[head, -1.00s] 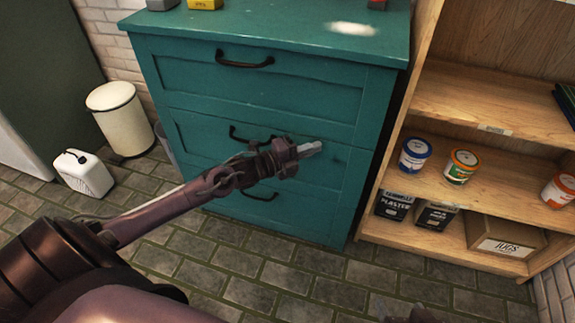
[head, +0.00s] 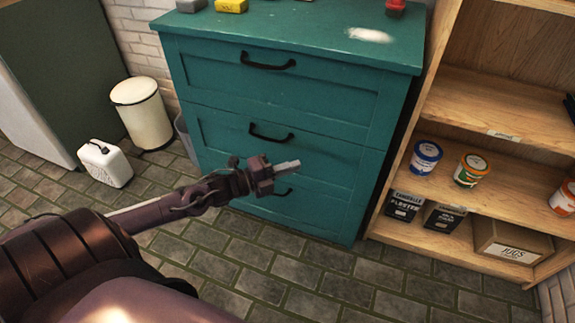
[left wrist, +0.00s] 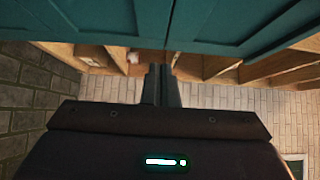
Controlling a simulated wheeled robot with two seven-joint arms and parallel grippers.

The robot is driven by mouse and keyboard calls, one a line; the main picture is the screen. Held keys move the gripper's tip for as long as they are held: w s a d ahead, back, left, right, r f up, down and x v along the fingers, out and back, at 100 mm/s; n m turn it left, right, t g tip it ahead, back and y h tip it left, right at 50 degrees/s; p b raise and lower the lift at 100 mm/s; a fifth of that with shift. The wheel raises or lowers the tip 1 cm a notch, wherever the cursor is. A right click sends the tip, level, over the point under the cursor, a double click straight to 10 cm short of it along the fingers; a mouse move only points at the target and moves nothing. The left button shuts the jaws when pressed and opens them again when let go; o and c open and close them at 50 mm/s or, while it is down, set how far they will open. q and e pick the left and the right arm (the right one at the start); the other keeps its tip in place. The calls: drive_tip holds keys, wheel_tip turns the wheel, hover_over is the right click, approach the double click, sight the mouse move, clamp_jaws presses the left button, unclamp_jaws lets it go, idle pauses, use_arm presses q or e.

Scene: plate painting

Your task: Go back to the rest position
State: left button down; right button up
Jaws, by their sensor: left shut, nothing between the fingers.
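My left gripper (head: 289,165) reaches in from the left in the head view, in front of the lower drawers of the teal dresser (head: 280,90). Its fingers are shut with nothing between them. In the left wrist view the two closed fingers (left wrist: 161,84) point towards the dresser front (left wrist: 110,18) and the wooden shelf; I cannot tell the exact gap to the dresser. My right gripper is not in view.
A wooden shelf (head: 490,124) with paint tubs, dark boxes and a cardboard box (head: 508,248) stands on the right. A cream bin (head: 143,112) and a white canister (head: 105,164) stand on the left. The tiled floor (head: 330,290) in front is clear.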

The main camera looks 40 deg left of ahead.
use_arm(q)
drive_tip(key=shift+s+a, duration=0.15)
drive_tip(key=shift+s, duration=0.15)
